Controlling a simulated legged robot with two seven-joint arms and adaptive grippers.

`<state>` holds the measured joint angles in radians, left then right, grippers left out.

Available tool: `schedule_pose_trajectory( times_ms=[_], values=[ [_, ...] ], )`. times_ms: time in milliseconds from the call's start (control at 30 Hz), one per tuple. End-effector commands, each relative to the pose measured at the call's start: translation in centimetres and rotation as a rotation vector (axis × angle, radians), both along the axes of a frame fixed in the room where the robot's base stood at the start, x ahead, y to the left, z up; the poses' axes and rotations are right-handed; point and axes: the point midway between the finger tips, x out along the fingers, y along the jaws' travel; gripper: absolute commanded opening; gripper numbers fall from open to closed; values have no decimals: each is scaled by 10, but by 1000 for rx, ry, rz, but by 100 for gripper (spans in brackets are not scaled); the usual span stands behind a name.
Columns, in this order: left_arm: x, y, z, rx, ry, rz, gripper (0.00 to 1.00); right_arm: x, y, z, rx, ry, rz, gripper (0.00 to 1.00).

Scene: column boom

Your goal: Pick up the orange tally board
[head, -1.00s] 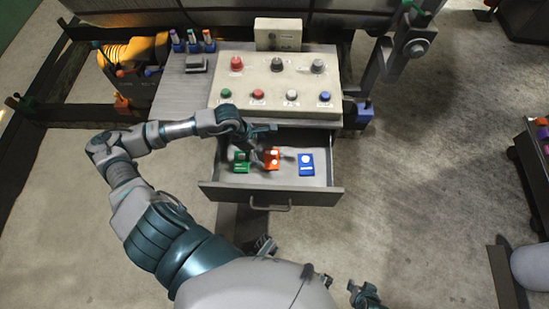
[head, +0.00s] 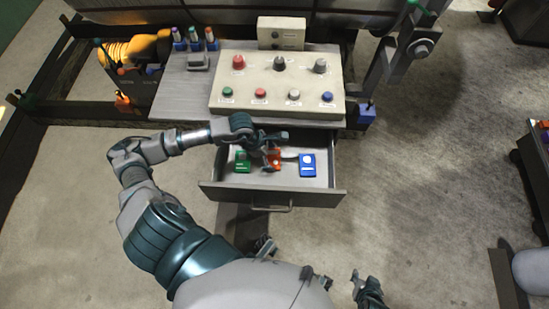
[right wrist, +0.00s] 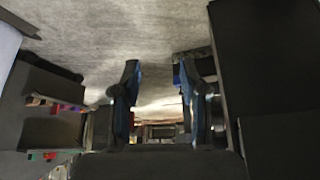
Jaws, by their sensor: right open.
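The orange tally board (head: 274,163) lies in the open drawer (head: 225,192), between a green board (head: 242,162) and a blue board (head: 307,165). My left gripper (head: 274,147) is over the drawer, just above the orange board, and hides its far part. I cannot tell whether its fingers touch the board or how wide they stand. My right gripper (head: 362,283) is low at the bottom right of the head view, away from the drawer. In the right wrist view its two fingers (right wrist: 160,75) stand apart with nothing between them.
A control panel (head: 230,98) with several knobs and buttons stands on the bench behind the drawer. The drawer's front with its handle (head: 272,208) faces me. Several marker-like items (head: 194,40) stand at the back left. The floor right of the drawer is clear.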

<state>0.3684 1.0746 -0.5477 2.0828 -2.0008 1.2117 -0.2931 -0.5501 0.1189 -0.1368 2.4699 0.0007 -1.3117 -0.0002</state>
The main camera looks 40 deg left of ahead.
Motion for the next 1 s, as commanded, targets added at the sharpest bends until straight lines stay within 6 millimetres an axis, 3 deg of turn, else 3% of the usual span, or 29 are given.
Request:
schedule_pose_trajectory(
  times_ms=[67,300,467,900,1000],
  values=[
    [0,0,-1,0,2,1,54,-1,0,0,0,1,0,44],
    [0,0,0,1,2,1,53,-1,0,0,0,2,0,44],
    [0,0,12,0,-2,-1,53,-7,-1,0,-6,32,0,44],
    [21,-82,13,-3,-2,-2,53,-15,-3,-2,-12,66,-2,44],
    [21,-78,39,2,-6,-1,53,-35,-7,0,-34,141,-9,44]
  ],
)
